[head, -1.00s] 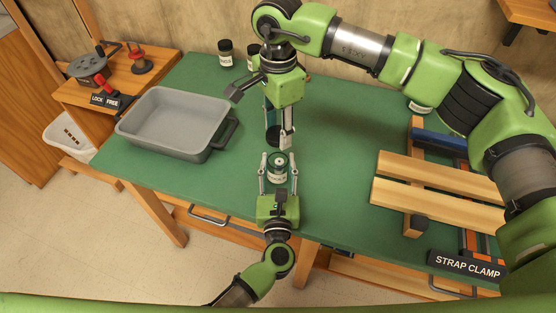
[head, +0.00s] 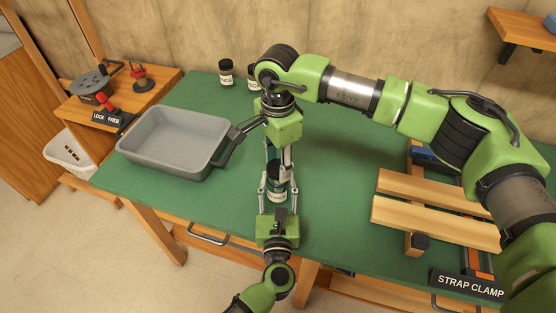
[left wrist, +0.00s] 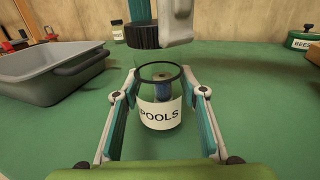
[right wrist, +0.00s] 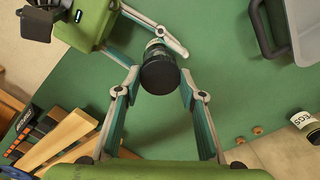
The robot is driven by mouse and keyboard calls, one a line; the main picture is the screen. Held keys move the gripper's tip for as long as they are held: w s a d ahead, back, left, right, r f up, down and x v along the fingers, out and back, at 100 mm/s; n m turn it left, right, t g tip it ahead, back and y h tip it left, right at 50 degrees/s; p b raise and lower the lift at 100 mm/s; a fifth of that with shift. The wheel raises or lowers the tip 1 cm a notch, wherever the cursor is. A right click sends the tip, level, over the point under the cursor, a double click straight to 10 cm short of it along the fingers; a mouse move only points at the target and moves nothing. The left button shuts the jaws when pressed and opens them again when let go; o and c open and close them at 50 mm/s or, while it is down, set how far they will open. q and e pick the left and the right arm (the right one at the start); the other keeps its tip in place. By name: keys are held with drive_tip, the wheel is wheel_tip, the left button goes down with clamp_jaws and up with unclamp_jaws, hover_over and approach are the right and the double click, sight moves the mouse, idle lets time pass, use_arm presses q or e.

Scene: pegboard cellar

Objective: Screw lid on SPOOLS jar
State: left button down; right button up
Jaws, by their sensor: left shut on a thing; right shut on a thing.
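The clear SPOOLS jar (left wrist: 161,112) stands upright on the green table, with spools inside and an open rim in the left wrist view. My left gripper (left wrist: 160,100) is shut on it, one finger on each side. My right gripper (right wrist: 160,86) is shut on the round black lid (right wrist: 160,76). In the left wrist view the lid (left wrist: 142,37) is above the jar's rim and apart from it, a little to the left. In the head view the lid and right fingers partly cover the jar (head: 278,192).
A grey tray (head: 133,152) stands at the left of the green table (head: 330,215). Two dark-lidded jars (head: 226,73) stand at the back. Wooden slats (head: 430,222) of the strap clamp lie at the right.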

sight(278, 186)
drive_tip(key=shift+f, duration=0.65)
drive_tip(key=shift+f, duration=0.55)
